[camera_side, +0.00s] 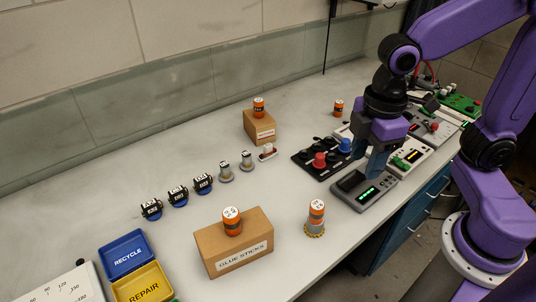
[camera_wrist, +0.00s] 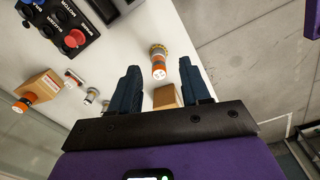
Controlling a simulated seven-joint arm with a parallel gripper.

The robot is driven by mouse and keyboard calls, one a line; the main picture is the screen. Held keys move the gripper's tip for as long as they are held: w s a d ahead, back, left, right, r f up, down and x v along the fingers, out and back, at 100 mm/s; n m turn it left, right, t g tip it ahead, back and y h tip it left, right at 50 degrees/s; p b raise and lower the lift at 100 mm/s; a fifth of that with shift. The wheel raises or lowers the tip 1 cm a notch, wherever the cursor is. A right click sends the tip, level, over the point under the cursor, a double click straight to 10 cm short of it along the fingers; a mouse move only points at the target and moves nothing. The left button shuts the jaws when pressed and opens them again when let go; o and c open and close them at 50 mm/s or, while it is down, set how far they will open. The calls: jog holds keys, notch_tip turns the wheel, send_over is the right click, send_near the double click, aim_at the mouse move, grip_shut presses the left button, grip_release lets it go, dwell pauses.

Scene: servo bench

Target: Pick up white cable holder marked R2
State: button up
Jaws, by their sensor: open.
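I cannot read an R2 mark on any piece. Small grey pieces with whitish tops, a first (camera_side: 225,173) and a second (camera_side: 246,161), stand mid-bench in the side view. A white piece with a red base (camera_side: 267,152) is just right of them. Black pieces with white labels on blue bases (camera_side: 177,196) stand in a row to their left. My gripper (camera_side: 376,165) is open and empty, pointing down near a grey device with a green display. In the wrist view its fingers (camera_wrist: 160,72) are spread, with an orange-and-white cylinder (camera_wrist: 158,68) seen between them.
A cardboard box marked GLUE STICKS (camera_side: 238,254) and a smaller box (camera_side: 259,127) each carry an orange cylinder. A black panel with red and blue knobs (camera_side: 312,165) lies left of my gripper. Blue (camera_side: 125,240) and yellow trays are front left. Mid-bench has free room.

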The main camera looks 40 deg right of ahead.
jog(key=w+a+n, duration=0.1)
jog(key=w+a, duration=0.1)
jog(key=w, duration=0.6)
jog(key=w+a+n, duration=0.1)
jog(key=w+a, duration=0.2)
jog(key=w, duration=0.5)
jog(key=n+h, duration=0.1)
jog(key=n, duration=0.1)
send_over(268, 145)
jog(key=a, duration=0.1)
notch_tip(268, 145, down, 14)
jog(key=shift+a+r, duration=0.1)
jog(key=shift+r, duration=0.1)
jog(key=shift+d+f, duration=0.2)
jog(key=shift+f, duration=0.75)
jog(key=shift+d+f, duration=0.25)
jog(key=shift+f, duration=0.65)
jog(key=shift+d+f, duration=0.2)
jog(key=shift+f, duration=0.75)
grip_shut()
